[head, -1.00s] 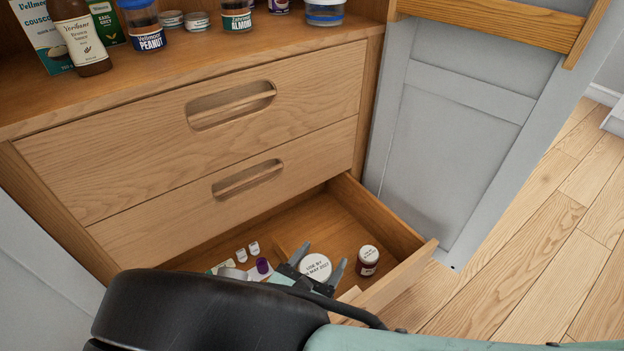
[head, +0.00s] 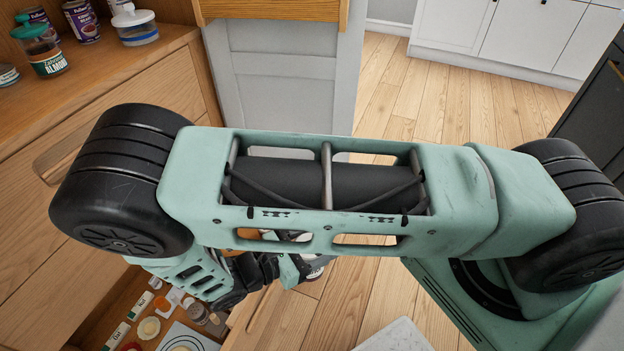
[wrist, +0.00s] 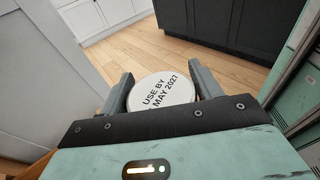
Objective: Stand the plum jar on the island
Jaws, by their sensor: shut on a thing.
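My gripper (wrist: 162,92) is shut on a jar with a round white lid (wrist: 160,92) in the wrist view, one finger on each side. The lid reads "USE BY" and "MAY 2027". The jar's side label is hidden, so I cannot read whether it says plum. In the head view my arm covers most of the gripper, and only a bit of the jar (head: 316,270) shows below it, over the floor side of the open drawer. A pale speckled slab corner (head: 398,336) shows at the bottom of the head view; I cannot tell whether it is the island.
The open drawer (head: 245,318) at lower left holds several small lidded things. The shelf (head: 150,62) above carries jars and tins. A grey door panel (head: 285,85) stands beside it. White cabinets (head: 490,40) and a dark unit (head: 598,110) lie beyond clear wooden floor (head: 425,105).

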